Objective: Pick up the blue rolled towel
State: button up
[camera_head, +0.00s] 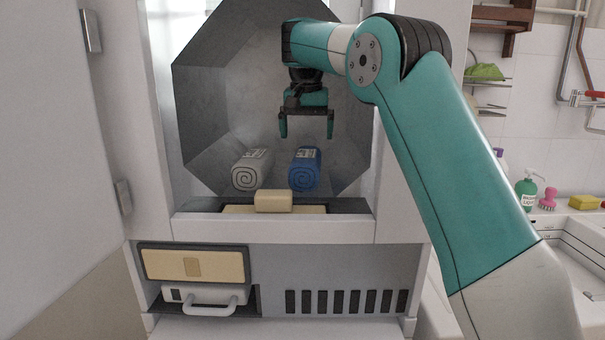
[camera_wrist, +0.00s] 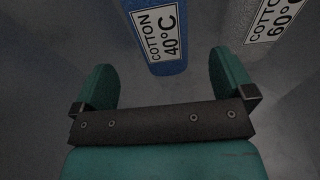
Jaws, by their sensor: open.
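The blue rolled towel (camera_head: 305,169) lies on the floor of the grey eight-sided chamber, with its rolled end towards the front. In the wrist view the blue towel (camera_wrist: 153,22) carries a label reading "COTTON 40°C" and shows beyond and between the fingers, cut off by the top edge. My gripper (camera_head: 306,135) is open and empty, pointing down inside the chamber above the blue towel. Its two teal fingers (camera_wrist: 165,80) are apart and do not touch the towel.
A light grey rolled towel (camera_head: 252,170) lies left of the blue one; its "COTTON 60°C" label (camera_wrist: 270,22) shows at the wrist view's top right. A beige block (camera_head: 273,201) stands at the chamber's front sill. Chamber walls (camera_head: 207,95) surround my gripper. An open white door (camera_head: 60,150) stands left.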

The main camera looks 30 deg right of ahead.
aim_at(306, 154)
jog(key=f+b, duration=0.1)
jog(key=f, duration=0.1)
jog(key=f+b, duration=0.4)
jog(key=shift+w+d+f, duration=0.2)
jog(key=shift+w+f, duration=0.05)
jog(key=shift+f, duration=0.05)
jog(key=shift+r, duration=0.1)
jog(key=c, duration=1)
